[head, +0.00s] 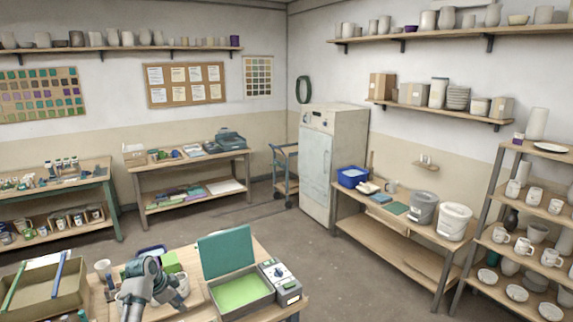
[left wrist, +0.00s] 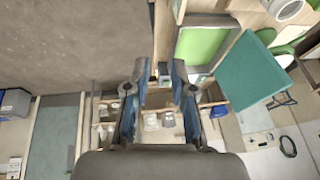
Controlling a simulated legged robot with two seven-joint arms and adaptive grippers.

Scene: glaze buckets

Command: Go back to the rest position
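My left gripper (head: 148,275) shows in the head view, dark grey, over the near worktable (head: 225,258) and left of the green tray (head: 241,291). In the left wrist view its two blue-grey fingers (left wrist: 160,80) stand apart. I see nothing held between them. The teal lid (head: 226,254) stands tilted up behind the tray; it also shows in the left wrist view (left wrist: 248,72). My right gripper is in neither view.
Buckets (head: 454,221) stand on the right-hand bench. The floor beyond the table is clear.

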